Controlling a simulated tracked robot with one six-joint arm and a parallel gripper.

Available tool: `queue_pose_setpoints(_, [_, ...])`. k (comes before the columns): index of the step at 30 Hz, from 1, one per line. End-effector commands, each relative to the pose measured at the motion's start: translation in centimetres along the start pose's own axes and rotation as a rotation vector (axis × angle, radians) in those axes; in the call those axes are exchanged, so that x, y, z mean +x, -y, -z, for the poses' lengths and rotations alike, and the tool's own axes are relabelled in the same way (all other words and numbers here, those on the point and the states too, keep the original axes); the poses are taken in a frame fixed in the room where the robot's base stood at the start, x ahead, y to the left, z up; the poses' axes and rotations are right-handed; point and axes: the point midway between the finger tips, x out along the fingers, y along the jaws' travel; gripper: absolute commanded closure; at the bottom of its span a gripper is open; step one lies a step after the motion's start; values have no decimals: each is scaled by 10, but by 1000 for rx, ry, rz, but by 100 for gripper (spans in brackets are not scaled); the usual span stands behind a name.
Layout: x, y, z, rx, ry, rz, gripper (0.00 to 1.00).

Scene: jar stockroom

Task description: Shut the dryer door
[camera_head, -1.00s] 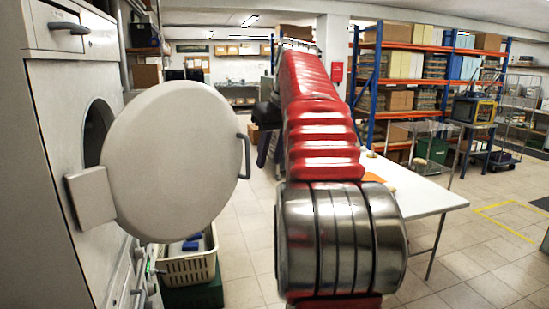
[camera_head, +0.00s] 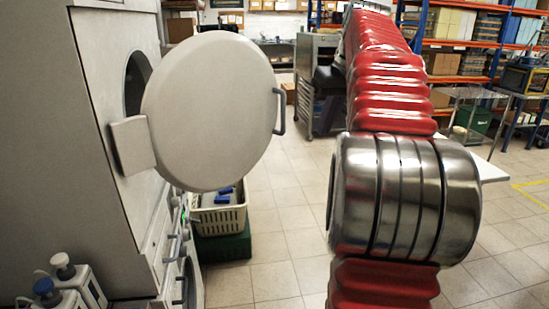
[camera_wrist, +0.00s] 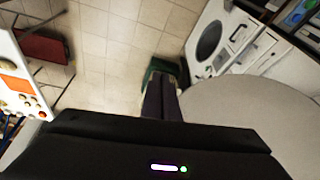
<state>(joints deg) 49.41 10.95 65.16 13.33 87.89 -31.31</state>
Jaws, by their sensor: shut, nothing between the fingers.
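The dryer (camera_head: 85,130) is a pale grey cabinet at the left in the head view. Its round door (camera_head: 207,110) stands wide open on a block hinge (camera_head: 132,146), leaving part of the dark opening (camera_head: 137,82) in sight. A grey handle (camera_head: 280,112) is on the door's right edge. In the wrist view the door (camera_wrist: 258,112) is a large pale disc at the lower right. In the head view my arm hides most of the gripper.
A cream basket (camera_head: 222,218) with blue items stands on a green crate (camera_head: 226,248) below the door. Pump bottles (camera_head: 75,285) stand at the lower left. A white table (camera_head: 490,168) lies right, behind my arm. Tiled floor (camera_head: 285,225) is clear between basket and arm.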

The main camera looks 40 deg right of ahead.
Motion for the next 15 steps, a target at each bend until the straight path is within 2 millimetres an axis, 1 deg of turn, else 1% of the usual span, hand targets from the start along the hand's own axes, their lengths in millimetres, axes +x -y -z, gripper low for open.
queue_pose_setpoints(1, [11,-2,-8,25,13,31,100])
queue_pose_setpoints(5, [38,1,-24,69,23,135,100])
queue_pose_setpoints(9, [68,12,-39,76,7,277,100])
queue_pose_setpoints(15, [102,32,-54,52,-75,474,100])
